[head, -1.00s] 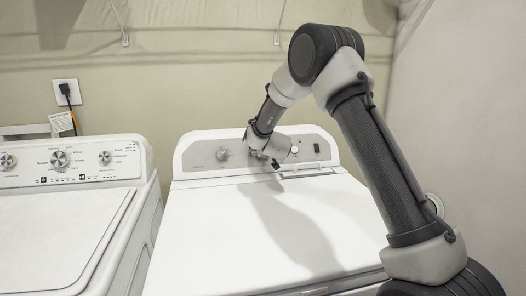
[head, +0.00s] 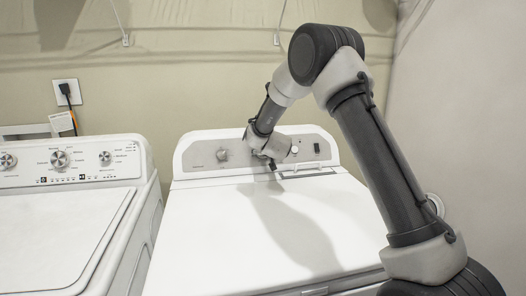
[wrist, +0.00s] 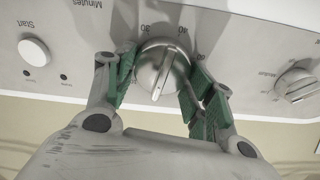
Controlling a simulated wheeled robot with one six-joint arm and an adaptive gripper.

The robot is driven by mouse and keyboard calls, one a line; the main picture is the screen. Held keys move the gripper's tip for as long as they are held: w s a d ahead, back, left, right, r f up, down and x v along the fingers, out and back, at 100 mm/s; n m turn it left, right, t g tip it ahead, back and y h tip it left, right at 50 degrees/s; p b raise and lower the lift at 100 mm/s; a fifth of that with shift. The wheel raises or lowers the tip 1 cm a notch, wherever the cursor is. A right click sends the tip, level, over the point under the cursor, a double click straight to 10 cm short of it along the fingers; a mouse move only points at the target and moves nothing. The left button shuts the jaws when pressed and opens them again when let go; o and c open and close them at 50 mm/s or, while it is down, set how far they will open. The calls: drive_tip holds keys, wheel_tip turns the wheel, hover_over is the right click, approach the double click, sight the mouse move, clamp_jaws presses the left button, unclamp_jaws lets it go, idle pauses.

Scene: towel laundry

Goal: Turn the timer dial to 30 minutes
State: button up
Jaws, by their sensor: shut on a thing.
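The timer dial (wrist: 162,72), a round silver knob with a raised ridge, shows in the wrist view on the dryer's grey panel. The panel appears upside down there, with printed marks 30 and 40 above the dial and "Minutes" to the upper left. The ridge slants, its upper end between 30 and 40, nearer 40. My gripper (wrist: 160,88) is shut on the dial, one green pad on each side. In the head view, my gripper (head: 271,158) is at the dryer panel and hides the dial.
A Start button (wrist: 33,51) is left of the dial in the wrist view, and another knob (wrist: 298,85) is to the right. In the head view, the dryer (head: 215,235) has a clear top. A washer (head: 60,230) stands at left, and a wall is close on the right.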

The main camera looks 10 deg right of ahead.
drive_tip(key=m, duration=0.7)
drive_tip(key=shift+d+f+h, duration=0.1)
drive_tip(key=shift+d+h, duration=0.15)
drive_tip(key=shift+h, duration=0.05)
drive_tip(key=m, duration=0.4)
drive_tip(key=shift+s+f, duration=0.1)
drive_tip(key=m, duration=0.4)
drive_tip(key=shift+d+f, duration=0.1)
drive_tip(key=m, duration=0.6)
drive_tip(key=shift+s+f+g, duration=0.15)
drive_tip(key=shift+f+g, duration=0.05)
drive_tip(key=shift+g, duration=0.2)
drive_tip(key=m, duration=0.3)
drive_tip(key=shift+f+m, duration=0.1)
drive_tip(key=shift+m, duration=0.2)
drive_tip(key=shift+s+a+f+m, duration=0.1)
drive_tip(key=shift+a+m, duration=0.1)
drive_tip(key=shift+m, duration=1.4)
drive_tip(key=o, duration=1)
drive_tip(key=shift+c, duration=0.2)
